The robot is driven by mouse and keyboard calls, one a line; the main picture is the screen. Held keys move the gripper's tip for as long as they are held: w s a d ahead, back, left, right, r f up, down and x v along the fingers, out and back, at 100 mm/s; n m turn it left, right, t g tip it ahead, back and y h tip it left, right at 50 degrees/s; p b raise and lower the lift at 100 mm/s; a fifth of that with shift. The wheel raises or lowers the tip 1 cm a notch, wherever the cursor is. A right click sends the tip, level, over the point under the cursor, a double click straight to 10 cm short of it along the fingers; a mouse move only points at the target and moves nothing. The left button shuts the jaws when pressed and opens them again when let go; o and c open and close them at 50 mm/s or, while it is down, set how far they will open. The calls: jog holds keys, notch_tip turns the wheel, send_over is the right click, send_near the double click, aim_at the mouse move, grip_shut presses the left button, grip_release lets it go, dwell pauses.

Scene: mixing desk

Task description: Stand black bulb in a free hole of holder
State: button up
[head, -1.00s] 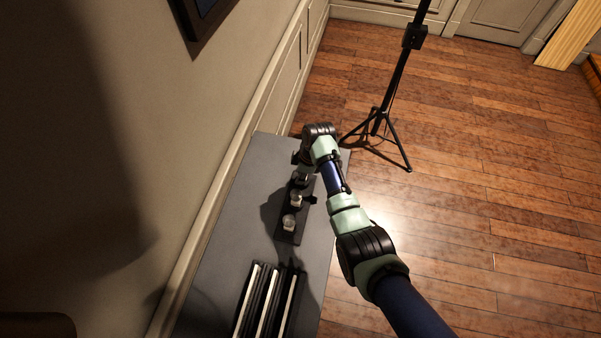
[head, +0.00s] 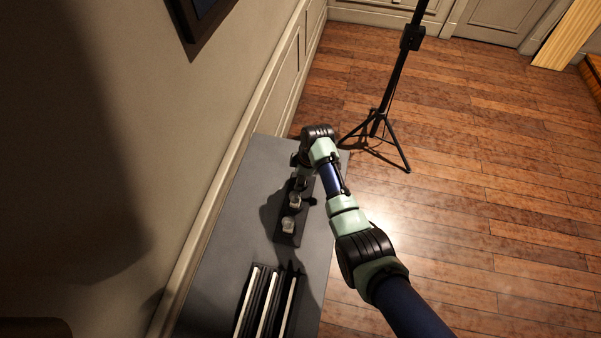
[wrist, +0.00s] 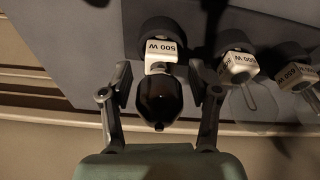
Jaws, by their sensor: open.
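The black bulb (wrist: 160,98) has a white base marked 500 W and sits between my open fingers in the wrist view. Its base points at a dark round socket of the holder, in line with it; how deep it sits is not clear. My gripper (wrist: 159,75) has one finger on each side of the bulb, with small gaps visible. The black holder (head: 287,241) lies on the grey desk in the head view, where my wrist partly hides its far end. Two clear bulbs stand in it, at its near end (head: 288,225) and middle (head: 295,200).
The grey desk (head: 222,235) runs along the wall. Several dark bars with pale strips (head: 268,300) lie nearer on it. A black tripod stand (head: 380,120) is on the wooden floor beyond the arm. The desk left of the holder is bare.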

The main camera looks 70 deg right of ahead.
jog(key=v, duration=1.2)
jog(key=shift+w, duration=0.1)
dwell(0.4)
jog(key=w+a+r+m+t+h, duration=0.1)
jog(key=w+a+r+t, duration=0.15)
jog(key=w+a, duration=0.5)
jog(key=w+a+r+t+h, duration=0.1)
jog(key=w+a+r, duration=0.3)
jog(key=a, duration=0.7)
jog(key=s+a+r+m+t+y, duration=0.1)
jog(key=s+a+r+t, duration=0.15)
jog(key=a+r, duration=0.7)
jog(key=s+a+r+m+t+y, duration=0.1)
jog(key=a+r+m+t, duration=0.2)
jog(key=a, duration=1.3)
notch_tip(320, 180, up, 27)
jog(key=d+n+t+p, duration=0.1)
jog(key=d+p, duration=0.1)
jog(key=p, duration=2.6)
notch_tip(320, 180, down, 45)
jog(key=b, duration=4.4)
jog(key=shift+w+a+r+h+b, duration=0.2)
jog(key=shift+w+h+b, duration=0.1)
jog(key=shift+w, duration=0.1)
